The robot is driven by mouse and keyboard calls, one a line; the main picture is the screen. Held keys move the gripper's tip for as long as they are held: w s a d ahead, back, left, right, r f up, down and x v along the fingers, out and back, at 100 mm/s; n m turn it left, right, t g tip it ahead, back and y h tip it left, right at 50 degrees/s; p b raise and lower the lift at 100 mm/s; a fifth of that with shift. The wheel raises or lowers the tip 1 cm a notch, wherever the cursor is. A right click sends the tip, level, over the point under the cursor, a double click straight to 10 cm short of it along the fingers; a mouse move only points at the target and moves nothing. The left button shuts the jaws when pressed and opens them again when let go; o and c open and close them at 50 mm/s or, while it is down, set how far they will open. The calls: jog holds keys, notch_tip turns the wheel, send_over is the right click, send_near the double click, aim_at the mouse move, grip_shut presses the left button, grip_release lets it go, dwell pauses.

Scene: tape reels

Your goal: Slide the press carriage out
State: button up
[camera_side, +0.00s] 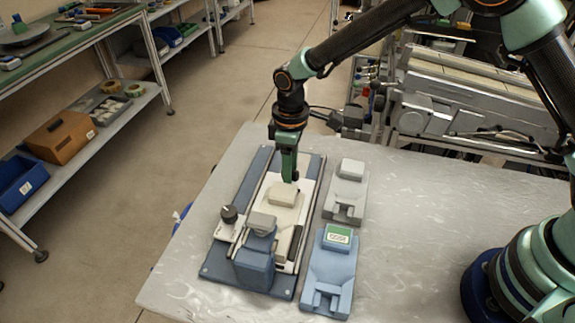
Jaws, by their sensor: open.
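The press has a long blue base plate (218,264) on the table. A cream carriage (286,232) with a raised block (283,194) lies along its light track. A blue press body (256,262) with a grey top stands at the near end, hiding part of the carriage there. My gripper (291,179) points down just above the far end of the carriage, close behind its raised block. Its jaws are open. I cannot tell whether they touch the carriage.
A black knob (229,214) stands left of the track. To the right, a grey holder (346,196) and a blue holder (329,275) with a green label lie close beside the press. The grey table (420,220) is clear farther right.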

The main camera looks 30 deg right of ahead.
grip_shut()
jog(key=shift+r, duration=0.1)
dwell(1.2)
